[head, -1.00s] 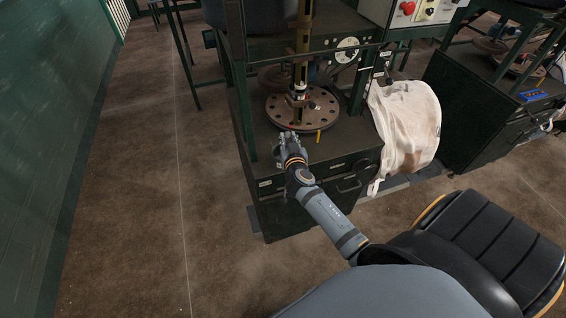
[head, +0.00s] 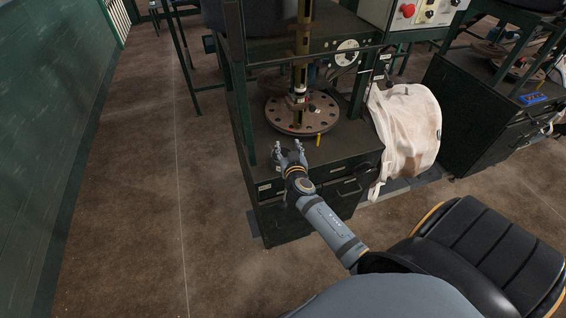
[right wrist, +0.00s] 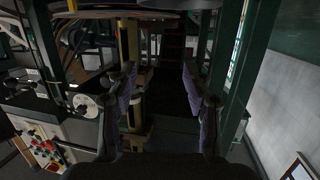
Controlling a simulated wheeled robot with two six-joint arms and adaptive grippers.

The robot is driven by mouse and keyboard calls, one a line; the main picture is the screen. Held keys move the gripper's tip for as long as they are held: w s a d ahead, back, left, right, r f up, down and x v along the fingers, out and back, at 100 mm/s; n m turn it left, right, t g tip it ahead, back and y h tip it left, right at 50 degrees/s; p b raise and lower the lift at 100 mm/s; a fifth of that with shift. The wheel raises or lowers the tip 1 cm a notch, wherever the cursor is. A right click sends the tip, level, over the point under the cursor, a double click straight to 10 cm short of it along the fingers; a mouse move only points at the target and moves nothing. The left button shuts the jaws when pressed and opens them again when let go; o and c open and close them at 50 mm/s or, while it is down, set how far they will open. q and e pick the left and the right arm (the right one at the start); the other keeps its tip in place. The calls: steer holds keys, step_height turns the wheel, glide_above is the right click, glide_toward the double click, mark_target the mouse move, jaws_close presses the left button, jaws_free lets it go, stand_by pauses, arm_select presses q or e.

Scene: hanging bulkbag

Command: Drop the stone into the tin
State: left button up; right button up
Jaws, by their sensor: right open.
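My right gripper (head: 289,149) is open and empty, just above the front edge of the green machine cabinet, short of the round drilled plate (head: 327,122). In the right wrist view its two fingers (right wrist: 160,88) stand well apart with nothing between them. A small dark lump (head: 312,107) lies on the plate; I cannot tell whether it is the stone. I cannot make out the tin for sure in either view. My left gripper is not in view.
A brass-coloured column (head: 302,55) rises over the plate. A small yellow object (head: 318,139) sits near the cabinet's front edge. A whitish bulk bag (head: 405,125) hangs at the cabinet's right side. The brown floor (head: 150,200) on the left is clear.

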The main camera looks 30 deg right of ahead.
steer(key=v, duration=1.1)
steer(key=shift+s, duration=0.2)
steer(key=shift+a, duration=0.1)
steer(key=s+a+f+n+g+y, duration=0.15)
steer(key=s+f, duration=0.25)
steer(key=f, duration=0.7)
steer(key=s+f+n+g+y, duration=0.1)
steer(key=s+f+g, duration=0.2)
steer(key=f, duration=0.8)
steer(key=s+a+f+n+g+y, duration=0.15)
steer(key=s+f, duration=0.25)
steer(key=f, duration=0.7)
steer(key=s+f+g, duration=0.2)
steer(key=s+f, duration=0.3)
steer(key=s, duration=0.3)
steer(key=s+f+n+g+y, duration=0.1)
steer(key=s+f+g, duration=0.1)
steer(key=s+f, duration=0.3)
steer(key=s+f+g, duration=0.3)
steer(key=s+f, duration=0.2)
steer(key=s, duration=0.7)
steer(key=shift+y, duration=0.4)
steer(key=shift+s+d, duration=0.1)
steer(key=shift+s, duration=0.05)
